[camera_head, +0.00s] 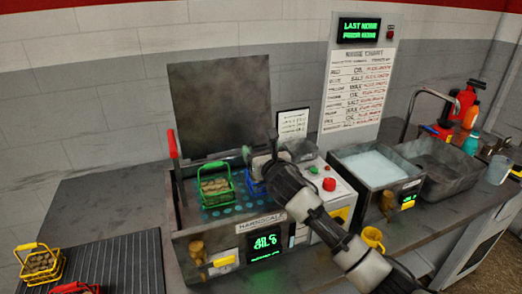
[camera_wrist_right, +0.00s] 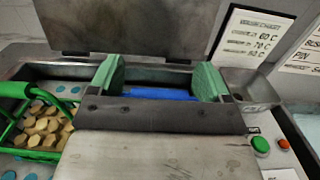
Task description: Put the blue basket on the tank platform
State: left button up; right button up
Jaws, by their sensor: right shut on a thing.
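The blue basket (camera_head: 255,184) is mostly hidden behind my right gripper (camera_head: 259,164) in the head view, over the right part of the open tank. In the right wrist view its blue bar (camera_wrist_right: 160,94) lies between the two green finger pads of my right gripper (camera_wrist_right: 164,82), which is shut on it. The tank platform (camera_head: 222,210), a plate with teal dots, is inside the tank. I cannot tell whether the blue basket touches the platform. My left gripper is not in view.
A green basket (camera_head: 215,186) of tan pieces stands on the platform, left of the blue basket. The tank's lid (camera_head: 220,105) is raised behind. A control panel with a red button (camera_head: 329,184) is to the right. A yellow basket (camera_head: 40,264) is at lower left.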

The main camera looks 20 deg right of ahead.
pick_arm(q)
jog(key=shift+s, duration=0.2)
pick_arm(e)
jog(key=shift+r, duration=0.1)
jog(key=o, duration=1.6)
jog(key=shift+c, duration=0.2)
jog(key=shift+s, duration=0.35)
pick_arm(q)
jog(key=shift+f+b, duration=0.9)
pick_arm(e)
jog(key=s, duration=1.1)
jog(key=shift+s+d, duration=0.25)
